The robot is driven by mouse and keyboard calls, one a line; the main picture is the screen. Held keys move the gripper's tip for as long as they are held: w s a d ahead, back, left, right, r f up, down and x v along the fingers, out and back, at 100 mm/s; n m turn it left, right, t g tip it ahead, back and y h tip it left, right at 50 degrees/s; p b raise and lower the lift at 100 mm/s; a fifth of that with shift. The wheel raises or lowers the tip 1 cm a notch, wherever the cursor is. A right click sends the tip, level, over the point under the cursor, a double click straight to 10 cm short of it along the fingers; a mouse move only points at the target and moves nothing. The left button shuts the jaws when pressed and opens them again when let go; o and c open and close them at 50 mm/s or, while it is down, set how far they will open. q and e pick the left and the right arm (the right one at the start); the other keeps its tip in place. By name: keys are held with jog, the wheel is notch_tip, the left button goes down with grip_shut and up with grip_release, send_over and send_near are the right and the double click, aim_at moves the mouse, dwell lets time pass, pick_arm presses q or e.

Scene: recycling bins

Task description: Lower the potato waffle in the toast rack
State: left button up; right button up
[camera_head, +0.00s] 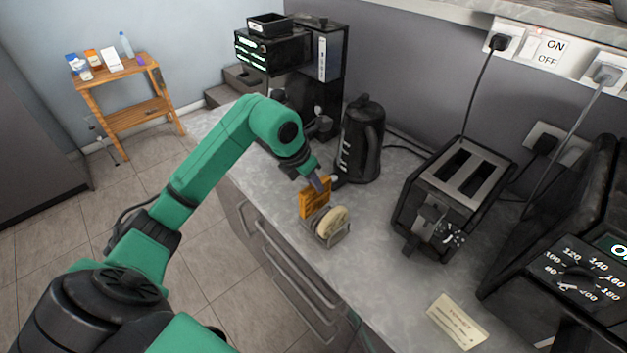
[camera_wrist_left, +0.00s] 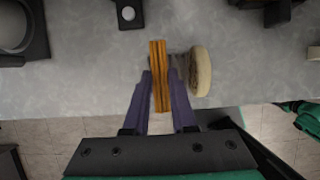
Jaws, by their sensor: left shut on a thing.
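The orange-brown potato waffle (camera_head: 314,199) stands upright in my left gripper (camera_head: 319,183), at the toast rack. In the left wrist view the waffle (camera_wrist_left: 158,62) shows edge-on between the two fingers of the left gripper (camera_wrist_left: 160,88), which is shut on it. The grey wire toast rack (camera_head: 333,241) sits on the counter near its front edge and holds a pale round bread piece (camera_head: 331,222). In the left wrist view the round piece (camera_wrist_left: 201,72) is just right of the waffle. I cannot tell whether the waffle touches the rack. My right gripper is not in view.
A black kettle (camera_head: 361,140) stands close behind the left gripper. A black toaster (camera_head: 455,195) is to the right of the rack. A pale note card (camera_head: 457,321) lies on the counter (camera_head: 385,265), which has clear room between rack and toaster.

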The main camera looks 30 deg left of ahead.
pick_arm(q)
jog(key=shift+f+b, duration=1.4)
jog(key=shift+f, duration=0.3)
jog(key=o, duration=0.9)
notch_tip(320, 180, up, 8)
jog(key=p, duration=0.6)
jog(key=shift+r, duration=0.1)
